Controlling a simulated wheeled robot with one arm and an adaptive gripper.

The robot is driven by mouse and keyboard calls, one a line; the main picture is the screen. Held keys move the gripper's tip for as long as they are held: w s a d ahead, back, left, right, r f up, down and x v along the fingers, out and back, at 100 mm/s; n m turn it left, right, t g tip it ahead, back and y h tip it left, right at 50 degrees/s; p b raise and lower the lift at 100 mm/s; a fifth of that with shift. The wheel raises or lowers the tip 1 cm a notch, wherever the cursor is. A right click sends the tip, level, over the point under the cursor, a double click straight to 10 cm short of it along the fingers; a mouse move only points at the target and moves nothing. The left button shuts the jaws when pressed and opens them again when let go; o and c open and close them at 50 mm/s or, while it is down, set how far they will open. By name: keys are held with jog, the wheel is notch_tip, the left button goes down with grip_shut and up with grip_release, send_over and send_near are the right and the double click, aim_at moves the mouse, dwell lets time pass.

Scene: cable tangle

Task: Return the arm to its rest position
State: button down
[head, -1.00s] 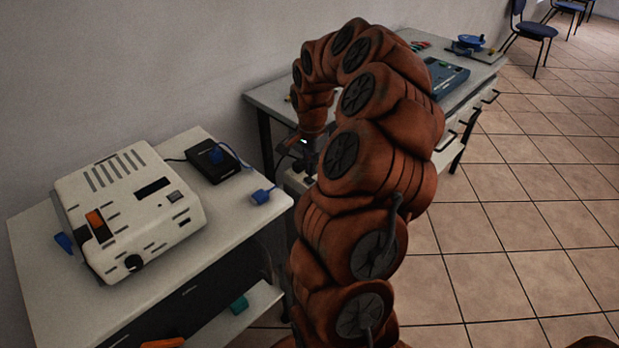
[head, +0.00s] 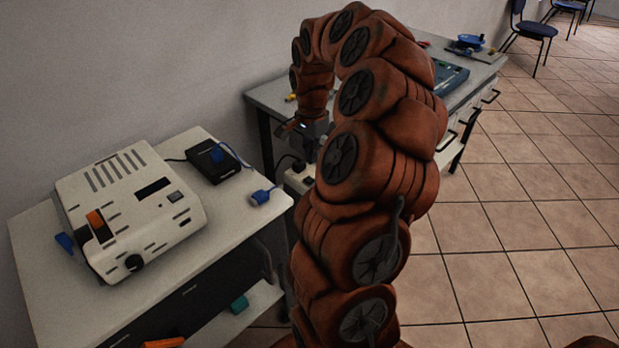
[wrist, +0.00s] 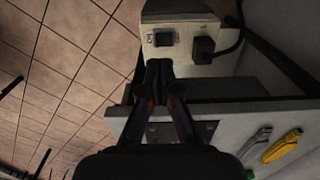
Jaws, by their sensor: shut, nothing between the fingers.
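My orange-brown arm arches up and over in the head view, with its end hanging down on the left side of the arch. My gripper (head: 284,130) is at that end, between the two tables and above a pale box (head: 297,180). In the wrist view my gripper (wrist: 158,72) has its dark fingers together, with nothing between them. Behind the fingertips in that view is the pale box (wrist: 200,62) with a switch and a black plug (wrist: 203,47). The fingers look apart from the box, but the gap is hard to judge.
A left table (head: 45,270) holds a beige device (head: 130,210), a black box (head: 212,160) and a blue connector (head: 260,197). A back table (head: 265,97) holds a blue case (head: 450,76). The tiled floor at right is open, with chairs (head: 533,30) far back.

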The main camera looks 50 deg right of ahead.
dwell(0.4)
jog(key=s+a+r+n+p, duration=0.25)
jog(key=a+r+n, duration=0.3)
jog(key=a, duration=0.55)
jog(key=s+a+r+n+p, duration=0.2)
jog(key=a+r+n+p, duration=0.15)
jog(key=a+r, duration=0.45)
jog(key=s+a+n+g+p, duration=0.1)
jog(key=s+a+n, duration=0.3)
jog(key=s, duration=0.5)
jog(key=s+a+n+p, duration=0.3)
jog(key=s+a+n, duration=0.2)
jog(key=s+a, duration=0.4)
jog(key=shift+s+a+r+g, duration=0.3)
jog(key=shift+s+g, duration=0.1)
jog(key=shift+s, duration=0.25)
jog(key=shift+d, duration=0.1)
